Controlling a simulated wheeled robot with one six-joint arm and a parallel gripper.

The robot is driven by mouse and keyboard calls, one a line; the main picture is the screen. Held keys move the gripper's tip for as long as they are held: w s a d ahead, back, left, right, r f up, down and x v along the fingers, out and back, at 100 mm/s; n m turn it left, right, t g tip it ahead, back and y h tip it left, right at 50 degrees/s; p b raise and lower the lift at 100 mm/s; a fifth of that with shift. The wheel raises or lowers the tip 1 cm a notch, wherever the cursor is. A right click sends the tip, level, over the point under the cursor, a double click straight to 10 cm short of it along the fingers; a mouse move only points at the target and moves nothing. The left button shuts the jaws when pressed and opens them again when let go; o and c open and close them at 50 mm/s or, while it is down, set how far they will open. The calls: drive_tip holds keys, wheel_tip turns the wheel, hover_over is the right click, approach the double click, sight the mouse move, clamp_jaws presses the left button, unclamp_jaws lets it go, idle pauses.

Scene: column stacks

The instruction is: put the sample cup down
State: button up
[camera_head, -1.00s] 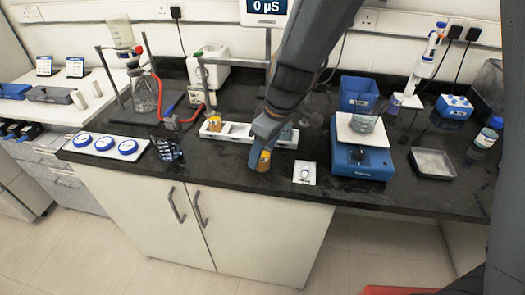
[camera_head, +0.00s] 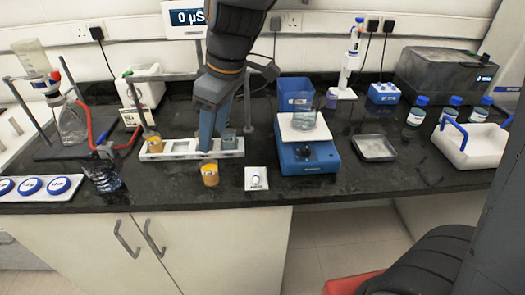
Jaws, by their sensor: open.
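The sample cup (camera_head: 210,174), with orange-yellow contents, stands upright on the black bench top in front of the white rack. My gripper (camera_head: 206,148) points down just behind and above the cup, in front of the rack in the picture. It is open and apart from the cup; its fingertips are small and partly hard to make out. The white rack (camera_head: 178,148) holds another orange cup (camera_head: 154,143) at its left end and a clear grey cup (camera_head: 229,139) at its right end.
A small white pad (camera_head: 256,179) with a round item lies right of the cup. A blue balance (camera_head: 307,158) bearing a beaker (camera_head: 303,120) stands further right. A dark glass (camera_head: 103,177) stands at left. The bench's front edge is close before the cup.

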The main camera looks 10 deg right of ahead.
drive_tip(key=s+d+f+m+h, duration=0.1)
drive_tip(key=s+d+f+m, duration=0.1)
drive_tip(key=d, duration=0.5)
drive_tip(key=s+d+f+m+h, duration=0.1)
drive_tip(key=s+d+f+m, duration=0.2)
drive_tip(key=d+m, duration=0.3)
drive_tip(key=s+d+f+m, duration=0.2)
drive_tip(key=d+f+m, duration=0.2)
drive_tip(key=d, duration=0.5)
drive_tip(key=shift+s+d+f+m+h, duration=0.3)
drive_tip(key=shift+s+f+h, duration=0.1)
drive_tip(key=shift+f, duration=0.1)
